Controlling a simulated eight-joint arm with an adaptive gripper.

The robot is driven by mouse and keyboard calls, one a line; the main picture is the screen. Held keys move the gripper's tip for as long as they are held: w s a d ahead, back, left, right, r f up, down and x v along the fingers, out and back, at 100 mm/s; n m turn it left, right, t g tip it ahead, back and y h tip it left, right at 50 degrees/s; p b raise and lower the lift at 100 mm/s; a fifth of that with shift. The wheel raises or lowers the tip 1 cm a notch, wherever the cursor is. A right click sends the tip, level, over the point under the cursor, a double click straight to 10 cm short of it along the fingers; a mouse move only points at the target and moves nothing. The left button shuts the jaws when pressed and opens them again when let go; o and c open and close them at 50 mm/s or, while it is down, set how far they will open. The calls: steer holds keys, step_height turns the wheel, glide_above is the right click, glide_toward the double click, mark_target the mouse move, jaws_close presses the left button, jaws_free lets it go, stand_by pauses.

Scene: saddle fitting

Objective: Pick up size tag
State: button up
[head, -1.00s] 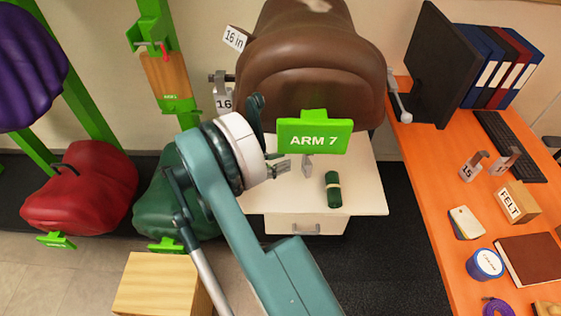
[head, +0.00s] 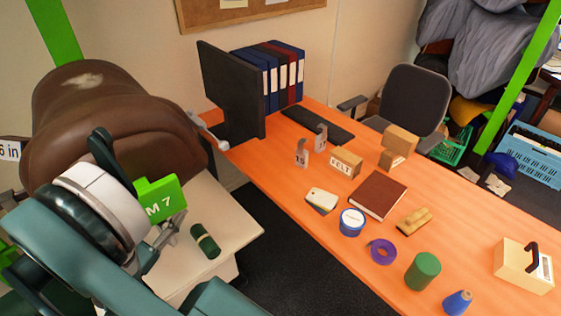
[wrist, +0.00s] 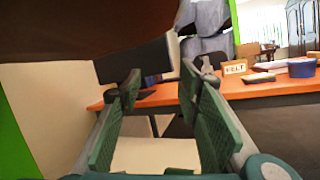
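Two small grey hooked size tags stand on the orange desk, the nearer one (head: 301,154) and the farther one (head: 320,138); their numbers are too small to read now. A white label ending "6 in" (head: 10,150) shows left of the brown saddle (head: 110,125). My gripper (wrist: 161,82) is open and empty in the wrist view, its green-padded fingers wide apart beneath the saddle's dark underside. In the head view my wrist hides much of it, beside the saddle and well left of the desk tags.
The orange desk (head: 455,215) holds a FELT box (head: 345,162), a brown book (head: 378,194), a blue tin (head: 351,222) and a monitor (head: 230,95).

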steer(key=w+d+r+h, duration=0.1)
steer(key=w+d+r, duration=0.25)
steer(key=d, duration=0.35)
steer(key=w+d+r+p, duration=0.1)
steer(key=w+d+r, duration=0.2)
steer(key=w+d, duration=0.35)
steer(key=w+d+r+h, duration=0.1)
steer(key=w+d+r, duration=0.2)
steer(key=d, duration=0.6)
steer(key=n+g+y+p, duration=0.2)
steer(key=g+p, duration=0.2)
steer(key=p, duration=0.1)
glide_toward(300, 143)
steer(key=x, duration=0.4)
steer(key=shift+s+d, duration=0.1)
steer(key=shift+x, duration=1.3)
